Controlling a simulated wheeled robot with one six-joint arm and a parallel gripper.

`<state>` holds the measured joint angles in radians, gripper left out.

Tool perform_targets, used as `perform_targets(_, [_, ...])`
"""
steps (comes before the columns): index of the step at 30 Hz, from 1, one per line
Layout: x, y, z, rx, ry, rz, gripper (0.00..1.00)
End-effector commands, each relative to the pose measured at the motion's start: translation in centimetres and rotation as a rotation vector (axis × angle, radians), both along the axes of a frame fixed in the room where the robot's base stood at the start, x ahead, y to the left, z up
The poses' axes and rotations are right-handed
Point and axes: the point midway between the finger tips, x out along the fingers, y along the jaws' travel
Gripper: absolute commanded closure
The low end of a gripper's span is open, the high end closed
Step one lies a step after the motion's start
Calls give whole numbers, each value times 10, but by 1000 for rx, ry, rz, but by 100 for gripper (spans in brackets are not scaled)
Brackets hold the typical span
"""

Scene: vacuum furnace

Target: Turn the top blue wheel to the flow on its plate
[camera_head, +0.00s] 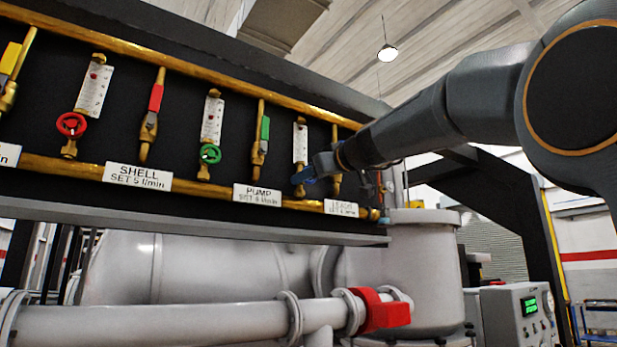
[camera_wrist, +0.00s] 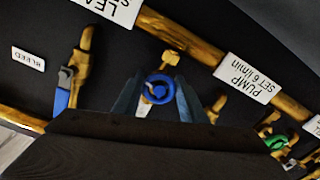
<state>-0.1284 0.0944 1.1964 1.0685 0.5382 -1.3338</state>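The blue wheel (camera_head: 302,175) sits below the rightmost white flow tube (camera_head: 300,143) on the dark panel. Its plate (camera_head: 341,208) is on the lower brass pipe; its lettering is too small to read fully here. My gripper (camera_head: 318,168) is at this wheel, partly covering it. In the wrist view, which is upside down, the blue wheel (camera_wrist: 159,89) lies between the two fingers of my gripper (camera_wrist: 158,84), with one finger close on each side. I cannot tell whether they touch the rim. The plate's upper part is cut off there (camera_wrist: 112,8).
Left along the panel are a green wheel (camera_head: 209,154), a red wheel (camera_head: 71,125) and lever valves with green (camera_head: 265,128) and red (camera_head: 156,97) handles. A blue-handled lever (camera_wrist: 63,92) and a BLEED plate (camera_wrist: 28,59) are near the fingers. A grey ledge (camera_head: 200,220) runs below.

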Motion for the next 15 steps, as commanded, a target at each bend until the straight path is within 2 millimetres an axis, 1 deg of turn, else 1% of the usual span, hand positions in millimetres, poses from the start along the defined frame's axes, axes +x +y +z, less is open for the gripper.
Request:
perform_targets(1, [0, 0, 0, 0, 0, 0, 71])
perform_targets(3, [0, 0, 0, 0, 0, 0, 83])
perform_targets(4, [0, 0, 0, 0, 0, 0, 85])
perform_targets(11, [0, 0, 0, 14, 10, 0, 85])
perform_targets(15, [0, 0, -1, 52, 36, 1, 85])
